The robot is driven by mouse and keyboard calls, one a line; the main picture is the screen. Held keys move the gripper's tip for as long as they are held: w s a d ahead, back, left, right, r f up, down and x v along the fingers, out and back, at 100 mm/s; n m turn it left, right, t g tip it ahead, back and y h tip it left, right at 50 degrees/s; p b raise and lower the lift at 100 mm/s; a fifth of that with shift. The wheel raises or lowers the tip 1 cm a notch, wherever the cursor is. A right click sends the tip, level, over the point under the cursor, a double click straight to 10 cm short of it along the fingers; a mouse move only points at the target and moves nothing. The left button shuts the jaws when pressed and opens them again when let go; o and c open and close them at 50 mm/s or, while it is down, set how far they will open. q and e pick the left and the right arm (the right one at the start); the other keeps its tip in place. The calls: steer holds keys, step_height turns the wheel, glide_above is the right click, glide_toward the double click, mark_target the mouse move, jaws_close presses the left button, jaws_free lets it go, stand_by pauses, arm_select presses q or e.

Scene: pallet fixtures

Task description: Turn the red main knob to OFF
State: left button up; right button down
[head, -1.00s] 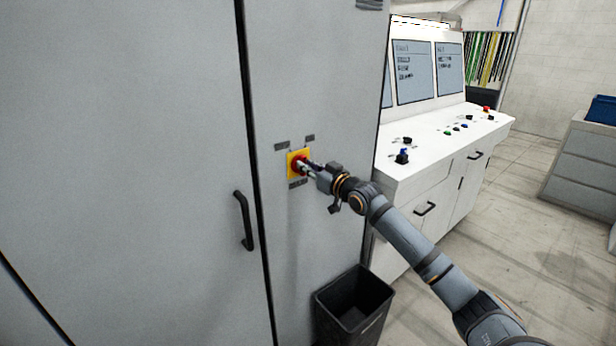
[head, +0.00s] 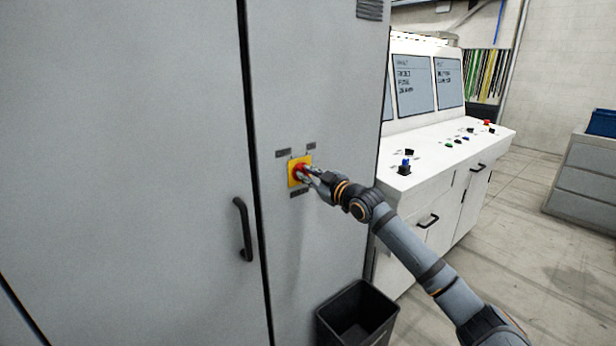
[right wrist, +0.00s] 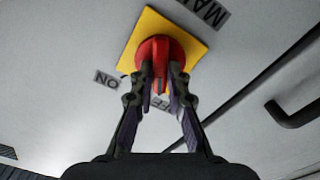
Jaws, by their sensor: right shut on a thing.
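The red main knob (head: 299,172) sits on a square yellow plate (head: 293,183) on the grey cabinet door. In the right wrist view the red knob (right wrist: 164,50) stands out from the yellow plate (right wrist: 147,28). My right gripper (head: 307,172) is shut on the knob, its two fingers (right wrist: 163,75) on either side of the red grip. An ON label (right wrist: 107,79) is readable; the OFF label (right wrist: 161,102) is partly hidden between the fingers. A MAIN label (right wrist: 203,12) is cut off at the top. I cannot tell which label the knob points to. My left gripper is out of view.
A black door handle (head: 243,229) is left of the knob, past the door seam. A dark open bin (head: 357,315) stands on the floor below. A white control console (head: 440,160) with screens and buttons stands close at the right.

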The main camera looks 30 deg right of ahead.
steer(key=shift+f, duration=0.1)
steer(key=c, duration=1.3)
jaws_free()
step_height(320, 180, up, 10)
steer(key=shift+r, duration=0.1)
